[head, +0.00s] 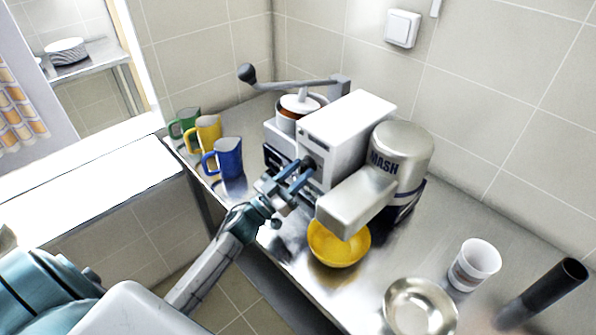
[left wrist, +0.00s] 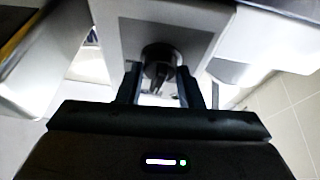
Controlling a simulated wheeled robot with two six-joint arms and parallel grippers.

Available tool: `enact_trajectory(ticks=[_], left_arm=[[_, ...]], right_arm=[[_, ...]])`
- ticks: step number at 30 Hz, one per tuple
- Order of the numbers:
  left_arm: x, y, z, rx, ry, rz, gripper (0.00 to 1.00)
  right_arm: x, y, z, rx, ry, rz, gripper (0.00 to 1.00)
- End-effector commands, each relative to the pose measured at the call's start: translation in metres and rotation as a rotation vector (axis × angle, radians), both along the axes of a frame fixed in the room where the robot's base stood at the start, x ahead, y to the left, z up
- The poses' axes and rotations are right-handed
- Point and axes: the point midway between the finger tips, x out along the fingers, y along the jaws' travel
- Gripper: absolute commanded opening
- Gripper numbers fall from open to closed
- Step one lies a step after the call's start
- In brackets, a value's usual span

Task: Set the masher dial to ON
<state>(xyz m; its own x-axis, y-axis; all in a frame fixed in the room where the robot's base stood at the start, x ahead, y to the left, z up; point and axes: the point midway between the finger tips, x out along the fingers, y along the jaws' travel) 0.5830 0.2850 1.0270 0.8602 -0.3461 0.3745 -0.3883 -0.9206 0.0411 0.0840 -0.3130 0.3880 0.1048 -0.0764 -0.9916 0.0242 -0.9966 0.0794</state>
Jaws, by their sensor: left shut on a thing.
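The masher (head: 402,150) is a grey machine with MASH on its round head, standing on the metal counter. Directly left of it is a white box-shaped unit (head: 345,125). A dark round dial (head: 309,164) sits on the front face of that unit; in the left wrist view the dial (left wrist: 160,58) is between my fingers. My left gripper (head: 296,180) is shut on the dial, reaching in from the front left. The fingers partly hide the dial, and I cannot read its setting or any ON mark. My right gripper is not in view.
A yellow bowl (head: 338,246) stands under the masher's spout. Green (head: 184,123), yellow (head: 208,134) and blue (head: 227,160) mugs stand left of my gripper. A metal bowl (head: 420,306), a white cup (head: 474,265) and a dark tube (head: 545,292) are at right. A crank-handled machine (head: 298,104) is behind.

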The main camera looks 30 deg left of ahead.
Motion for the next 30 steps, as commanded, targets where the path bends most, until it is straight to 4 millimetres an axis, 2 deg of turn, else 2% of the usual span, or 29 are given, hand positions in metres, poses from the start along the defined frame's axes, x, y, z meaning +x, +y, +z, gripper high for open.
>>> enact_trajectory(ticks=[30], left_arm=[[0.002,0.006,0.005,0.852,-0.294,0.001,0.1]], right_arm=[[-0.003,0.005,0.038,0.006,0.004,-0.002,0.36]])
